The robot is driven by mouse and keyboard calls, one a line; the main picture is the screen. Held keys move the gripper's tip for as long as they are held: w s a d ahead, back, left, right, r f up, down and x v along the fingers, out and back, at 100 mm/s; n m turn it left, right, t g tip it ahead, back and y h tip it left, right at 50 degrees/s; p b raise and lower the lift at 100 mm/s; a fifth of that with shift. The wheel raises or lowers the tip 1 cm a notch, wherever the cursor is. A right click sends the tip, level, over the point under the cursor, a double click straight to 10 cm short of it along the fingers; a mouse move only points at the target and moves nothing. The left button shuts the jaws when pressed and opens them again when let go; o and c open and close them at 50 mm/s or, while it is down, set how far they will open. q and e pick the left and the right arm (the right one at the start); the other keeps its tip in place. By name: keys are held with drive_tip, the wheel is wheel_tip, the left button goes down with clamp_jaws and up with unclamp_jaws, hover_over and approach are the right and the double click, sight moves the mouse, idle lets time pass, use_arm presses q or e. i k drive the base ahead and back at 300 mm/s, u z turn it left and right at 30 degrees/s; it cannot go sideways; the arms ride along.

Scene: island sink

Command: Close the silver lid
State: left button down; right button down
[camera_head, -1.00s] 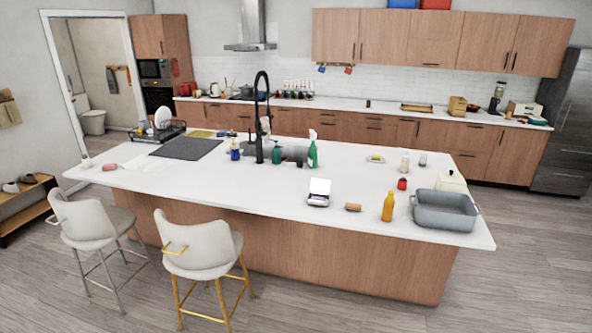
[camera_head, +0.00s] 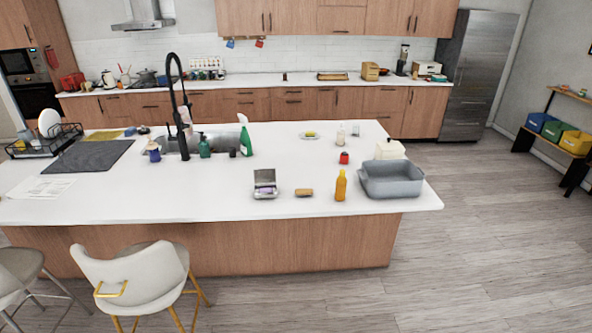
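A small silver box with its silver lid (camera_head: 265,176) raised stands near the front edge of the white island counter (camera_head: 220,205). The lid stands up at the back of the box. Something purple shows inside the box's base (camera_head: 266,190). Neither of my grippers is in the camera_head view.
On the island, a small brown block (camera_head: 304,192), an orange bottle (camera_head: 341,186) and a grey basin (camera_head: 391,179) stand right of the box. A black faucet (camera_head: 180,110) rises behind it, to the left. A white chair (camera_head: 140,280) stands at the front. Floor at right is clear.

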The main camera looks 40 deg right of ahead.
sight(265, 175)
drive_tip(key=z, duration=0.3)
drive_tip(key=i, duration=1.75)
drive_tip(key=z, duration=1.4)
drive_tip(key=i, duration=0.25)
